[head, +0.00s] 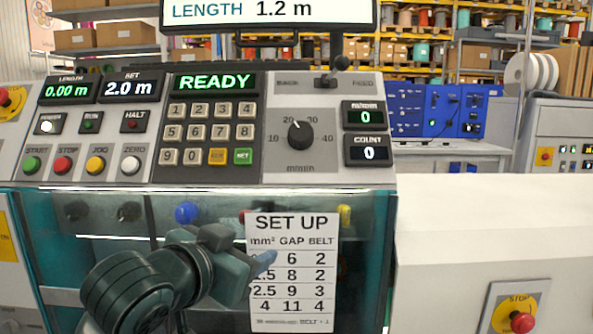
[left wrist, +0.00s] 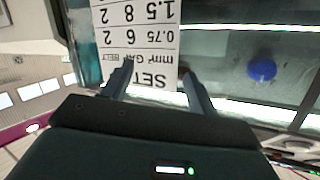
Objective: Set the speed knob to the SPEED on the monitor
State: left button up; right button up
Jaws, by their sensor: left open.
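The speed knob (head: 300,135) is a black dial on the grey panel, with a scale marked 10, 20, 30 and 40; its white pointer line aims up and left, close to 20. The monitor (head: 267,11) is cut off by the top edge; only "LENGTH 1.2 m" shows and no SPEED line is visible. My left gripper (head: 262,264) is in front of the set-up card, below the panel and apart from the knob. In the left wrist view its two fingers (left wrist: 158,76) stand apart with nothing between them. My right gripper is not in view.
The set-up card (head: 292,303) hangs on the clear front cover. Beside the knob are a keypad (head: 207,132), a m/min display (head: 365,115) reading 0 and a BACK/FEED lever (head: 328,80). A red stop button (head: 522,322) is at lower right.

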aim_at(299, 131)
pick_arm(q)
jog(key=s+d+r+m+t+h, duration=0.1)
jog(key=s+r, duration=0.1)
jog(key=r, duration=0.6)
jog(key=s+d+r+m+t, duration=0.2)
jog(key=r, duration=0.6)
jog(key=x, duration=0.4)
jog(key=p+x, duration=0.1)
jog(key=x, duration=0.3)
jog(key=p+x, duration=0.1)
jog(key=x, duration=0.4)
jog(key=shift+f, duration=0.3)
jog(key=shift+c, duration=0.5)
jog(key=c, duration=0.9)
